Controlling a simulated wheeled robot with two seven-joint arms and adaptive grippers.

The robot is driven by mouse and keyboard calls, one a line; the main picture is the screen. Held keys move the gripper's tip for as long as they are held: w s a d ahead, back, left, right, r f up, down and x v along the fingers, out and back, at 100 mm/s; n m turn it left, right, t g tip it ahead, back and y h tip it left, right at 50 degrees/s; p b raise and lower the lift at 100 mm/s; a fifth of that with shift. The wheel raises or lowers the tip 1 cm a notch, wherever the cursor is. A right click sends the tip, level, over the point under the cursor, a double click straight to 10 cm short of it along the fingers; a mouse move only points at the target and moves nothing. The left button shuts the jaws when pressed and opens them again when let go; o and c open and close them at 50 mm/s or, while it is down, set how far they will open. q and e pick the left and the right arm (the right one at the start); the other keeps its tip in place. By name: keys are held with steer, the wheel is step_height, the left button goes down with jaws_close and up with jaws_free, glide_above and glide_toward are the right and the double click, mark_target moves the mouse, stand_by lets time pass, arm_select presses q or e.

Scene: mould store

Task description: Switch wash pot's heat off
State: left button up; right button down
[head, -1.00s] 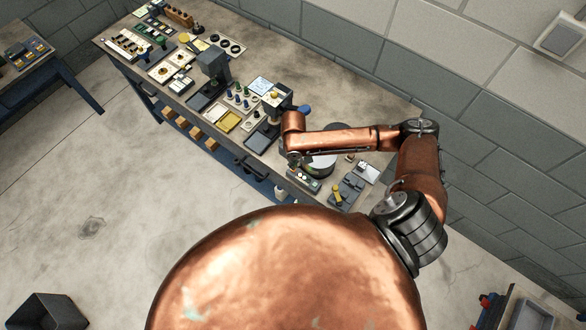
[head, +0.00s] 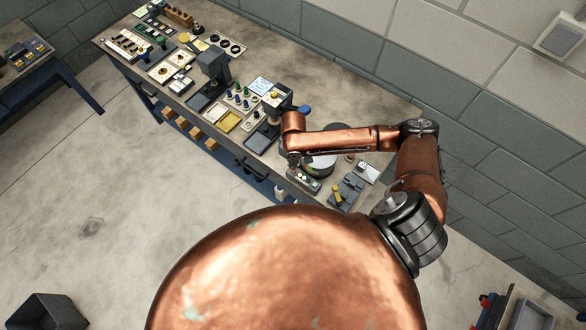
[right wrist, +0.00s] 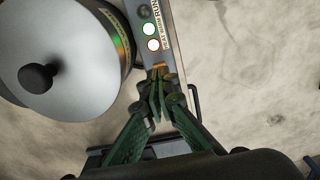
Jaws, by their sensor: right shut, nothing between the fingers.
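The wash pot (right wrist: 75,50) is a round metal vessel with a pale lid and a black knob, at the upper left of the right wrist view. In the head view the pot (head: 321,163) is partly hidden by my right arm. Contact is unclear. My left gripper is out of view.
The long workbench (head: 330,85) carries several trays, stands and small devices left of the pot. A grey block with a yellow handle (head: 338,192) sits right of the panel. The wall is behind the bench. Open floor (head: 130,180) lies in front.

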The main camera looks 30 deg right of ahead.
steer(key=shift+f+b, duration=0.3)
steer(key=shift+f, duration=0.85)
stand_by(0.5)
step_height(320, 180, up, 8)
steer(key=p, duration=0.9)
steer(key=shift+f, duration=0.15)
step_height(320, 180, up, 2)
steer(key=shift+r+p, duration=0.2)
steer(key=shift+p, duration=0.2)
steer(key=shift+s+d, duration=0.1)
